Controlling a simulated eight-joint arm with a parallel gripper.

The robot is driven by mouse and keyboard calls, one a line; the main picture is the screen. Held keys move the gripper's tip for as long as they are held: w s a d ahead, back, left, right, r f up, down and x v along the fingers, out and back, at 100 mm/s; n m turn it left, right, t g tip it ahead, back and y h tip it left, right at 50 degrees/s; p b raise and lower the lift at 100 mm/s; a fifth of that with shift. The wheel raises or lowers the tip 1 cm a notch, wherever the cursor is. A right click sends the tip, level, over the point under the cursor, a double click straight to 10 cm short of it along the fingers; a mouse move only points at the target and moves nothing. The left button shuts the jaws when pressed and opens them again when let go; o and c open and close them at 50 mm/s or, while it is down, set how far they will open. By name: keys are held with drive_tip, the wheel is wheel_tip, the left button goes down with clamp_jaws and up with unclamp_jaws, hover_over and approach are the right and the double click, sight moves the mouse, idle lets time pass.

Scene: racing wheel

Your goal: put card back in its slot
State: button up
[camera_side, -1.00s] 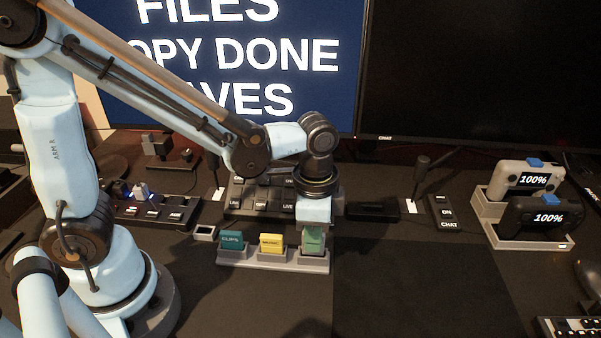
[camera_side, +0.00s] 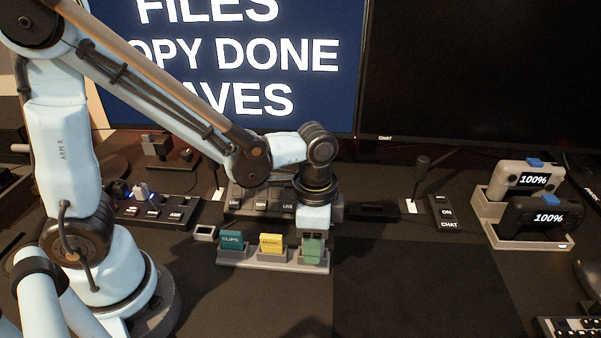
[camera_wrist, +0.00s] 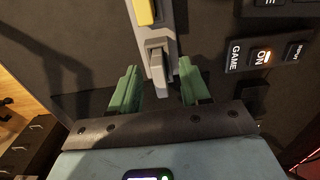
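A grey holder (camera_side: 278,263) carries a teal card marked CLIPS (camera_side: 231,240) at left and a yellow card (camera_side: 271,244) in the middle. The yellow card also shows at the top of the wrist view (camera_wrist: 145,11). My gripper (camera_side: 312,250) is over the holder's right-hand place. In the wrist view my green fingers (camera_wrist: 156,88) stand apart, one on each side of a grey piece (camera_wrist: 157,62) at the holder's end, with gaps on both sides. I cannot tell whether that piece is a card or part of the holder. My fingers hide this place in the side view.
A small grey block (camera_side: 205,233) lies left of the holder. A button panel (camera_side: 262,205) stands behind it. A lit hub (camera_side: 150,205) is further left. Handheld consoles sit in a rack (camera_side: 535,242) at right. The desk right of the holder is clear.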

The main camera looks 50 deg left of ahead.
wheel_tip(320, 180, up, 12)
idle(0.9)
drive_tip(key=s+a+f+n+t, duration=0.1)
drive_tip(key=a+n+t, duration=0.6)
drive_tip(key=a+n, duration=0.2)
drive_tip(key=shift+s+a+f, duration=0.2)
drive_tip(key=shift+a+f, duration=0.2)
drive_tip(key=shift+a, duration=0.4)
idle(0.9)
